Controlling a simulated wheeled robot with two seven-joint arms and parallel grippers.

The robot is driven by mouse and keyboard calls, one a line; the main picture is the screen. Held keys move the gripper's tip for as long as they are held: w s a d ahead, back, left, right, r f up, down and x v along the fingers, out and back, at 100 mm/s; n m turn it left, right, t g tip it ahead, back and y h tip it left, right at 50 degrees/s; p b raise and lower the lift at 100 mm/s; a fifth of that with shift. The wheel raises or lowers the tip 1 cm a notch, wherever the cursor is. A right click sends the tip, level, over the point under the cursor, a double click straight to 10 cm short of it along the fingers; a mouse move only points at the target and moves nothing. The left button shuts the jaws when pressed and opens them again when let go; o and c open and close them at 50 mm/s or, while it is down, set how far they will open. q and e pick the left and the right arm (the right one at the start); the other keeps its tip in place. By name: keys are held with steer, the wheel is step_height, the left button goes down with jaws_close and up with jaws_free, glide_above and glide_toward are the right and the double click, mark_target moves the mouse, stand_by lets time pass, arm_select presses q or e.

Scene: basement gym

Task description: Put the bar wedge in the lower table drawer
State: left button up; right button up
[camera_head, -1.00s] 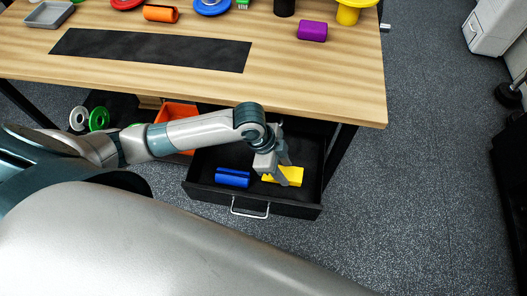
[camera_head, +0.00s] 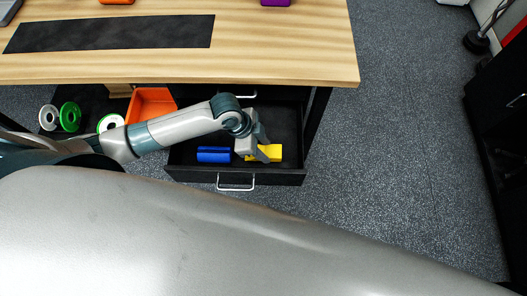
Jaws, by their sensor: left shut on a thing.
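The yellow wedge (camera_head: 273,152), which I take to be the bar wedge, is inside the open lower table drawer (camera_head: 277,179), toward its right side. My left gripper (camera_head: 262,150) reaches down into the drawer and is shut on the yellow wedge. The fingers hide part of it, and I cannot tell whether it rests on the drawer floor. The black drawer is pulled out, with a silver handle (camera_head: 236,187) on its front. My right gripper is not in view.
A blue object (camera_head: 214,154) lies in the drawer left of the wedge. The wooden table top (camera_head: 285,50) overhangs the drawer. An orange bin (camera_head: 151,103) and white and green discs (camera_head: 70,116) are under the table at left. The floor (camera_head: 400,130) at right is clear.

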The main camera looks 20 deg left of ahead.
arm_select(q)
steer(key=shift+f, duration=1.75)
steer(key=shift+f, duration=0.1)
steer(key=o, duration=1.1)
